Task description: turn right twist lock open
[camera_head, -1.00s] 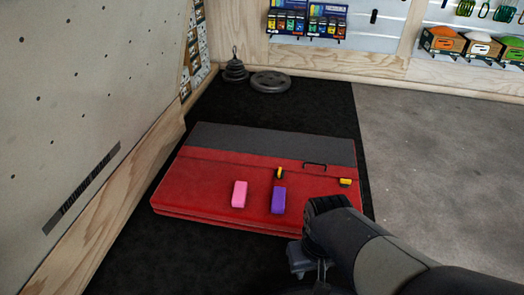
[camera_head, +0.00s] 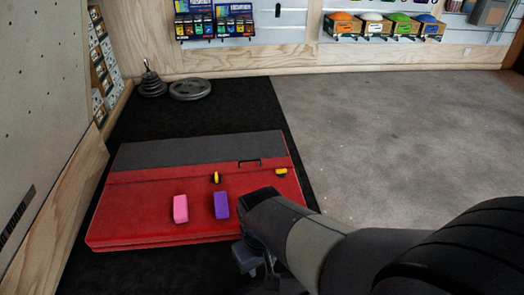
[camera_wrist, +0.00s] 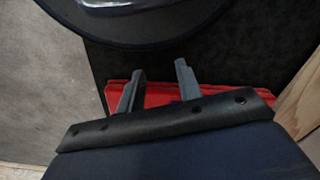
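A red and dark grey crash pad (camera_head: 150,199) lies on the black mat at centre left. Two yellow twist locks sit on its red face near the grey strip. The right twist lock (camera_head: 281,172) looks wide and flat, near the pad's right edge. The left twist lock (camera_head: 216,178) looks narrower and stands lengthwise. My gripper (camera_head: 246,262) is in front of the pad's right side, low in the picture and apart from both locks. In the wrist view my gripper (camera_wrist: 160,76) has its fingers apart with nothing between them; part of the red pad shows behind them.
A pink block (camera_head: 181,209) and a purple block (camera_head: 221,206) rest on the pad. A dark handle (camera_head: 249,162) is between the locks. Weight plates (camera_head: 190,89) lie behind the pad. A climbing wall (camera_head: 45,95) borders the left. Grey floor on the right is clear.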

